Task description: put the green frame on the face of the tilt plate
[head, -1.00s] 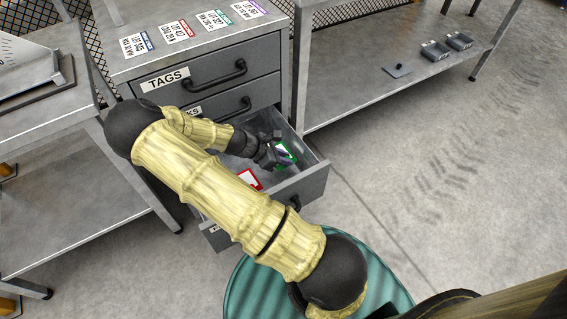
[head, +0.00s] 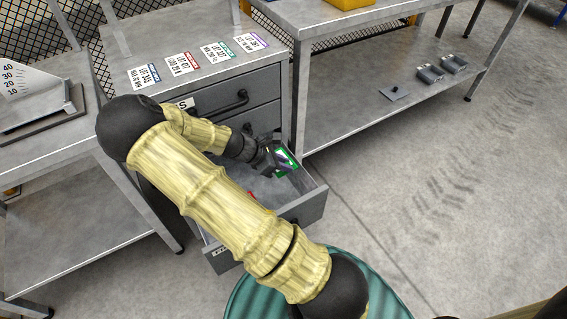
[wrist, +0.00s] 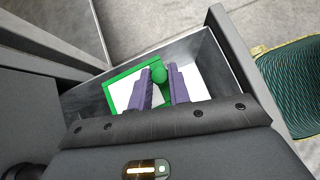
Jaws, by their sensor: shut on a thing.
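The green frame (head: 287,165) has a white middle and shows at my gripper (head: 276,159), over the open drawer (head: 316,197). In the wrist view my gripper (wrist: 161,84) has purple fingers shut on a green knob on the green frame (wrist: 118,88). The frame lies within the outline of the drawer (wrist: 207,62); I cannot tell its exact height above the drawer floor. The tilt plate (head: 33,92) with a printed scale stands on the left bench in the head view. My forearm hides part of the drawer.
A red item (head: 252,196) shows in the drawer, mostly behind my arm. Several lot cards (head: 182,64) lie on the cabinet top (head: 210,62). A right bench shelf (head: 350,90) holds small grey parts. The floor at right is clear.

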